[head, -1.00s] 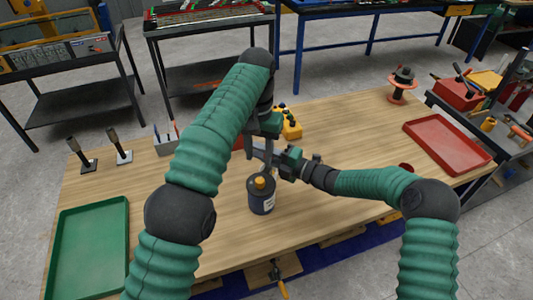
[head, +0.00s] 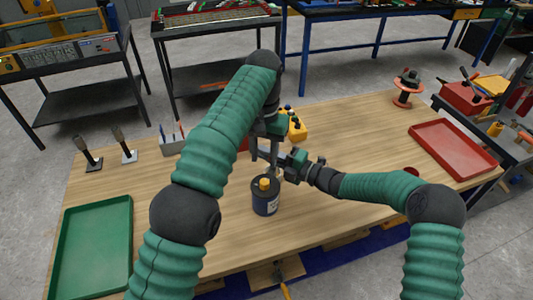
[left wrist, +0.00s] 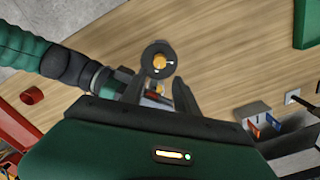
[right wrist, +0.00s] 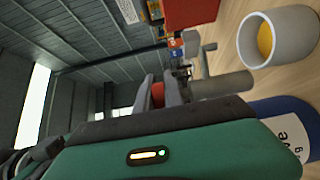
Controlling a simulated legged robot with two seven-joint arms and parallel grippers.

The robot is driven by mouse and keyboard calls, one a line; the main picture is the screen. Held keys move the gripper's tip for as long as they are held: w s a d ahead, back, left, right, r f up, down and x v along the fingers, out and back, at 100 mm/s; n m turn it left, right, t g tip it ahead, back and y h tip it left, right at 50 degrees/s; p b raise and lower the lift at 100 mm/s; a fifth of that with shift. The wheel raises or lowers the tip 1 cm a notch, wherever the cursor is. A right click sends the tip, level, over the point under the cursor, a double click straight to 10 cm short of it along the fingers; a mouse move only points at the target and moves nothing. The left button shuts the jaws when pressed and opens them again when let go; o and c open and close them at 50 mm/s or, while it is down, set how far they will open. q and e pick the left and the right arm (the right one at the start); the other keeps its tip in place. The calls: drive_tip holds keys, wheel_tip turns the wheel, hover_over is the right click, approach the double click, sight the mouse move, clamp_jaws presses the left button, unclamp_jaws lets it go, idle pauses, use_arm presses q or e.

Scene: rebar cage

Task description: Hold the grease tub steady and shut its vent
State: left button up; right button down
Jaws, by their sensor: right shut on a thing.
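The grease tub (head: 265,203) stands upright on the wooden table, a dark blue can with a pale label and a yellow knob on top. Its yellow knob (left wrist: 159,62) shows inside a dark ring in the left wrist view. Its blue side (right wrist: 285,108) shows at the right in the right wrist view. My left gripper (head: 264,156) is above the tub; its fingers (left wrist: 160,88) are apart. My right gripper (head: 281,168) is just above the tub's right side, closed on what looks like an upper part of it. The contact itself is partly hidden.
A green tray (head: 91,250) lies at the left and a red tray (head: 452,148) at the right. A yellow object (head: 297,130) stands behind the grippers. A reddish spool (head: 406,88) stands at the back right. The table in front of the tub is mostly clear.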

sight(264, 181)
use_arm(q)
drive_tip(key=shift+o, duration=0.3)
idle(0.4)
drive_tip(key=shift+o, duration=1)
drive_tip(key=shift+s+a+f, duration=0.1)
drive_tip(key=shift+a+f, duration=0.05)
drive_tip(key=shift+f, duration=0.2)
drive_tip(key=f+n+g+h, duration=0.1)
drive_tip(key=s+a+f+g, duration=0.1)
drive_tip(key=f, duration=0.1)
drive_tip(key=s+f+n+h, duration=0.1)
drive_tip(key=f, duration=0.1)
drive_tip(key=shift+s+a+f+n+g+h, duration=0.1)
drive_tip(key=shift+a+f+n+g+h, duration=0.2)
drive_tip(key=shift+a+g, duration=0.1)
drive_tip(key=s+a+f+n+g+h, duration=0.2)
drive_tip(key=s+f+n+h, duration=0.1)
drive_tip(key=f+n+h, duration=0.3)
drive_tip(key=w+a+r+n+t+h, duration=0.1)
drive_tip(key=a+n+t+h, duration=0.35)
drive_tip(key=n, duration=0.35)
drive_tip(key=w+a+n+t+h, duration=0.1)
drive_tip(key=a+n+t+h, duration=0.3)
drive_tip(key=n, duration=0.3)
drive_tip(key=shift+n+t, duration=0.3)
drive_tip(key=shift+t, duration=0.05)
drive_tip(key=x, duration=1.3)
drive_tip(key=shift+r, duration=0.15)
clamp_jaws()
